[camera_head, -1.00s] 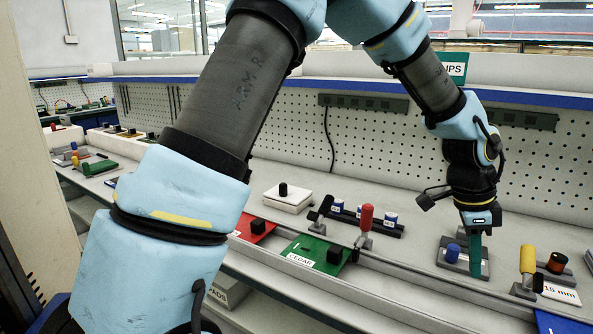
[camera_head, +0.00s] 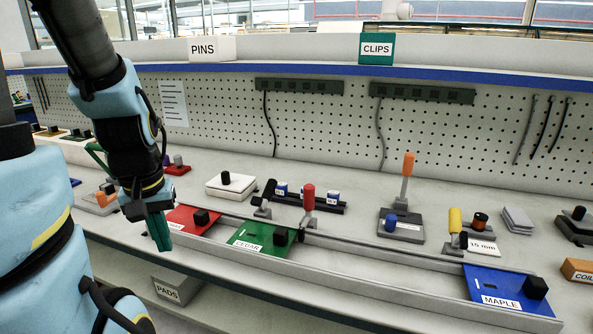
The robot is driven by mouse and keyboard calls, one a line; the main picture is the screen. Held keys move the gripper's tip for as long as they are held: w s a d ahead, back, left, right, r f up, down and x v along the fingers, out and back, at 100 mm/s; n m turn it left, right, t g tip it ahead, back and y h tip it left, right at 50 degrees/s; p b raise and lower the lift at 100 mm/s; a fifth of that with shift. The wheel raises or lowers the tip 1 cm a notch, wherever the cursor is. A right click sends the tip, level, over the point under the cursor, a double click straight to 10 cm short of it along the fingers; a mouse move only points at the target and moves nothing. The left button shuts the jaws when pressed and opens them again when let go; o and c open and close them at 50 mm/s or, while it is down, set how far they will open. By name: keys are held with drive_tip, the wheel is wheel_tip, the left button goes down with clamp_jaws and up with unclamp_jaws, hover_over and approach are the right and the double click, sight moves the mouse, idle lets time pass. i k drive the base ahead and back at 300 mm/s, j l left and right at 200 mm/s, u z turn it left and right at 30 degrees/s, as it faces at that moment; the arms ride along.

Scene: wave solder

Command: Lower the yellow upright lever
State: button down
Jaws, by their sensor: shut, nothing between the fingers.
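The yellow lever (camera_head: 455,220) stands upright on a small dark base, right of centre on the bench, behind the rail. A small black knob is at its right side. My gripper (camera_head: 158,235) is far to the left, in front of the red plate (camera_head: 190,217), with its teal fingers pointing down. Its fingers are together with nothing held, and it is well apart from the yellow lever. A red upright lever (camera_head: 308,197) and a taller orange upright lever (camera_head: 407,175) stand between them.
A long rail runs along the bench front. The green CEDAR plate (camera_head: 255,238) and blue MAPLE plate (camera_head: 497,285) lie along it. A grey block with a blue knob (camera_head: 391,222) is left of the yellow lever.

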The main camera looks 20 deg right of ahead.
sight(460, 238)
drive_tip(key=z, duration=1.65)
drive_tip(key=l+u, duration=0.2)
drive_tip(key=u, duration=0.2)
drive_tip(key=k+l+u, duration=0.1)
drive_tip(key=u, duration=0.3)
drive_tip(key=l+u, duration=0.35)
drive_tip(key=k+j, duration=0.05)
drive_tip(key=j, duration=0.1)
